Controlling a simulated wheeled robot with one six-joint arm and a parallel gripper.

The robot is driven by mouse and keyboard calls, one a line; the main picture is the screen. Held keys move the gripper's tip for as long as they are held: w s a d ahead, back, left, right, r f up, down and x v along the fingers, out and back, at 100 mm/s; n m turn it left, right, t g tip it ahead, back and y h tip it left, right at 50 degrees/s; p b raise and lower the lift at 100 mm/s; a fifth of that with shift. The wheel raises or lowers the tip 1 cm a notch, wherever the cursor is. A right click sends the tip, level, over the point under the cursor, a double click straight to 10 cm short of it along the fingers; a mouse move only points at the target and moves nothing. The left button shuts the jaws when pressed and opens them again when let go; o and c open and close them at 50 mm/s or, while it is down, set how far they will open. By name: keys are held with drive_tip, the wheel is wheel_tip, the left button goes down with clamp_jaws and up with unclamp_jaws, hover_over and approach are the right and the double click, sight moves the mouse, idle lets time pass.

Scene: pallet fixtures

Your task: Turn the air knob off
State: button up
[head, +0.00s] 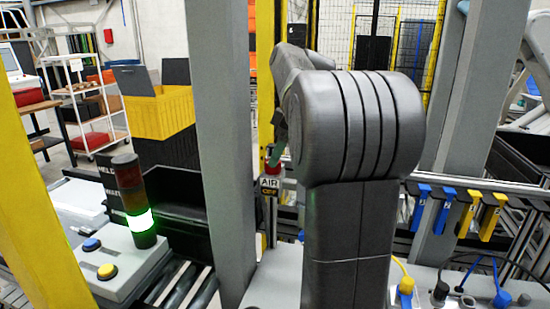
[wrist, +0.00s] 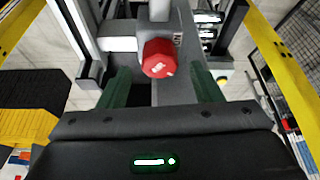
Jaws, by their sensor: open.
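The air knob (wrist: 160,58) is red and faceted, on a light grey fitting, in the upper middle of the wrist view. My gripper (wrist: 160,77) is open, its two green fingers on either side of the knob's lower part in the picture, with gaps showing on both sides. I cannot tell how deep the knob sits between them. In the head view, a small part of the red knob (head: 272,164) shows left of my arm, above a sign reading AIR (head: 269,183) and a yellow label (head: 269,193). My arm hides most of my gripper there.
A grey post (head: 222,130) stands left of the knob. A signal tower (head: 134,200) with a lit green section and a button box (head: 115,262) are at the left. Blue and yellow clips (head: 470,212) hang on a rail at the right.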

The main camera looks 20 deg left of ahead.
drive_tip(key=shift+x, duration=1.05)
drive_tip(key=c, duration=1)
drive_tip(key=shift+s+m+t, duration=0.1)
drive_tip(key=shift+m+t, duration=0.2)
drive_tip(key=shift+m, duration=0.5)
drive_tip(key=o, duration=1)
drive_tip(key=shift+r, duration=0.1)
